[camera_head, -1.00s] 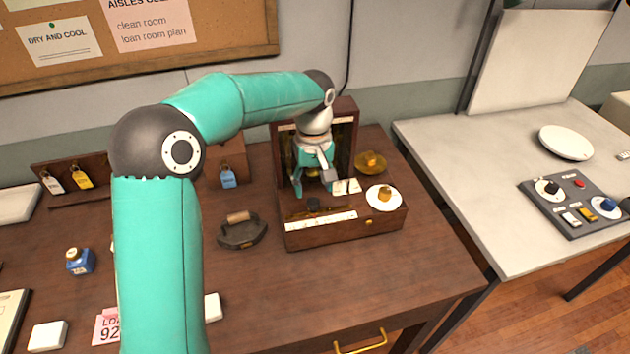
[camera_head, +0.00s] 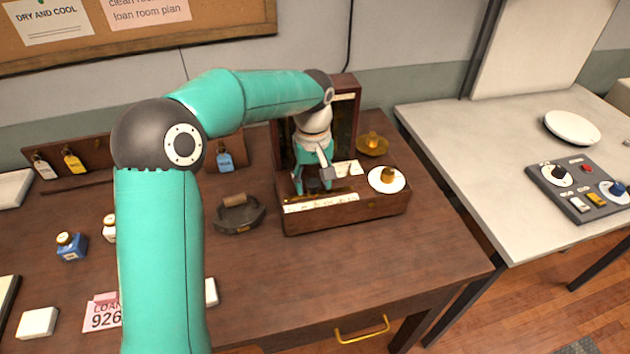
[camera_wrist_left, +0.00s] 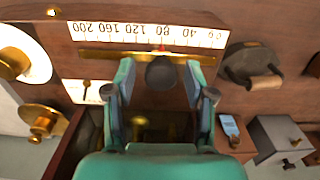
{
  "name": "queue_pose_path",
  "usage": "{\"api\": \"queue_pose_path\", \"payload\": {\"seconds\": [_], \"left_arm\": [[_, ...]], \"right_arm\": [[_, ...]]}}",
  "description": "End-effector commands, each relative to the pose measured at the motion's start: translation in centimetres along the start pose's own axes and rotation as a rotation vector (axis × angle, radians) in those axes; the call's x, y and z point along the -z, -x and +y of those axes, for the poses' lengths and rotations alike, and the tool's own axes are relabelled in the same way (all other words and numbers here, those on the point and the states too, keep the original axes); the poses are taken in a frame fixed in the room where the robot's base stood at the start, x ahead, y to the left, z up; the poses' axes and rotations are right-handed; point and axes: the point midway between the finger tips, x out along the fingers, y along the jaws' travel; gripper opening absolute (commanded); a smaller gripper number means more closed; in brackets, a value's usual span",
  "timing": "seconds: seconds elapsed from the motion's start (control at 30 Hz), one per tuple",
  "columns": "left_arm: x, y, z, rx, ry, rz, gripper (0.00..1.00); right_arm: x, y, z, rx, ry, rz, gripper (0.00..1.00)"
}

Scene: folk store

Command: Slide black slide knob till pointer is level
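The black slide knob (camera_wrist_left: 161,73) sits beside a brass rail and a white number scale (camera_wrist_left: 145,35) on the front of a wooden box (camera_head: 345,213). A small red mark shows at the scale near 80, just past the knob. I cannot make out the level pointer. My right gripper is in neither view.
A white dish with a brass weight (camera_head: 387,179) sits at the box's right end, and a brass pan (camera_head: 372,144) behind it. A dark iron-like object (camera_head: 239,213) lies left of the box. The table front is clear there.

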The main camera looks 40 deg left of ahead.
Motion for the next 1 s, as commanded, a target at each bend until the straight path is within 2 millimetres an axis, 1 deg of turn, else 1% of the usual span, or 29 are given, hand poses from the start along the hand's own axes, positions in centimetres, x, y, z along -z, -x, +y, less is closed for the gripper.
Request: {"api": "queue_pose_path", "payload": {"seconds": [0.03,0.1,0.2,0.63,1.0], "left_arm": [[0.0,0.0,0.0,0.0,0.0,0.0,0.42],[0.0,0.0,0.0,0.0,0.0,0.0,0.3],[0.0,0.0,0.0,0.0,0.0,0.0,0.16],[0.0,0.1,0.2,0.0,-0.001,0.0,0.16],[-0.1,0.2,1.9,-0.001,-0.002,0.0,0.16]], "right_arm": [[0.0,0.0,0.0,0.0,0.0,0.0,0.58],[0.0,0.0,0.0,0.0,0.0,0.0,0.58],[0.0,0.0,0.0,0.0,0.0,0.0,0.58],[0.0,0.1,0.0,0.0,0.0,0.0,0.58],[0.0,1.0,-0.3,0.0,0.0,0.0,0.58]]}}
